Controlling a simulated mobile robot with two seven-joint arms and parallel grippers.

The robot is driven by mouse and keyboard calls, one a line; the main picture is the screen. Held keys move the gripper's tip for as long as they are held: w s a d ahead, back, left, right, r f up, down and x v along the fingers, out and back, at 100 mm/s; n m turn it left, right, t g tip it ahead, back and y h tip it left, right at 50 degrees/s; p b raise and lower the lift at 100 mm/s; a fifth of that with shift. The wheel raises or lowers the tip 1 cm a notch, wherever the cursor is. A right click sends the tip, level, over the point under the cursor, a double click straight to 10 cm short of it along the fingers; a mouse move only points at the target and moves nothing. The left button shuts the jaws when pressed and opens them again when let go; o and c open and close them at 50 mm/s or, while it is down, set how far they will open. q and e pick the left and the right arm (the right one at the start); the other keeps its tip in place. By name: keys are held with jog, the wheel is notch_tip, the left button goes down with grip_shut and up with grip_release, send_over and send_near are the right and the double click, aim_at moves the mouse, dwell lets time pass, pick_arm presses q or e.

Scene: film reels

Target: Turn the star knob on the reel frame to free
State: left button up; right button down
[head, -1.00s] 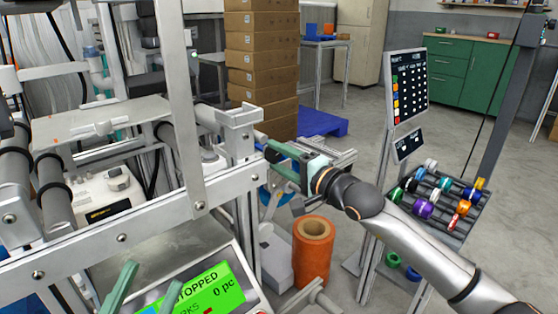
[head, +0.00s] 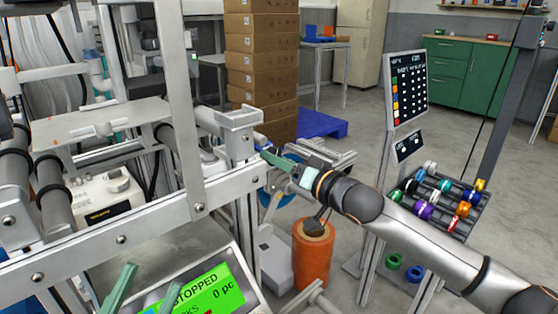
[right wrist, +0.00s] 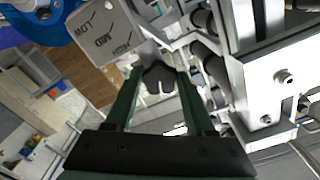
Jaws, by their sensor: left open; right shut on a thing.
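The star knob (right wrist: 158,80) is dark, with rounded lobes, and sits between the green fingers of my right gripper (right wrist: 160,86) in the right wrist view. That gripper is shut on it. In the head view my right gripper (head: 277,160) reaches to the right end of the metal reel frame (head: 240,118); the knob itself is hidden there. My left gripper (head: 108,288) is open and empty at the bottom left, near the display.
A green display (head: 205,295) reads stopped and 0 pc. An orange roll (head: 312,262) stands below my right arm. A rack of coloured spools (head: 440,200) and a sign board (head: 407,88) stand at right. Stacked cartons (head: 262,65) are behind; open floor lies beyond.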

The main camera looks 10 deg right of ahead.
jog(key=shift+n, duration=1.2)
jog(key=shift+c, duration=1.2)
grip_release()
jog(key=p+v, duration=0.1)
jog(key=v, duration=1.1)
jog(key=shift+s+d+p, duration=0.2)
jog(key=shift+s+p, duration=0.05)
jog(key=shift+p, duration=0.1)
